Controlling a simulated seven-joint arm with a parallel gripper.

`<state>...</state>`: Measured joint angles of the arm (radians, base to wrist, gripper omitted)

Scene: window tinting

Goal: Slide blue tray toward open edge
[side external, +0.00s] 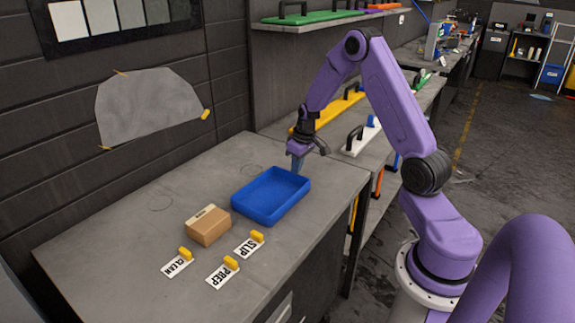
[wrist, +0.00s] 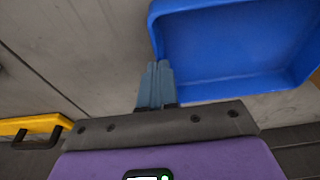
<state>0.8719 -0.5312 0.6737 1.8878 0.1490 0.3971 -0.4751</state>
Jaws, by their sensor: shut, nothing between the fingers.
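The blue tray (side external: 271,195) is a shallow, empty, open-topped tray lying flat on the grey workbench (side external: 110,215). In the side view my gripper (side external: 297,168) is at the tray's far right corner, pointing down. In the wrist view the blue tray (wrist: 235,45) fills the upper right. My gripper (wrist: 158,78) is shut there, its two blue-grey fingers together with nothing between them. The fingertips are close beside the tray's wall near one corner. I cannot tell whether they touch it.
A cardboard box (side external: 208,226) stands just left of the tray. Yellow-tabbed cards reading CLEAN (side external: 178,264), PREP (side external: 222,272) and SLIP (side external: 249,245) lie in front. A side shelf with a yellow handled tool (side external: 338,108) is behind. The bench's left part is clear.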

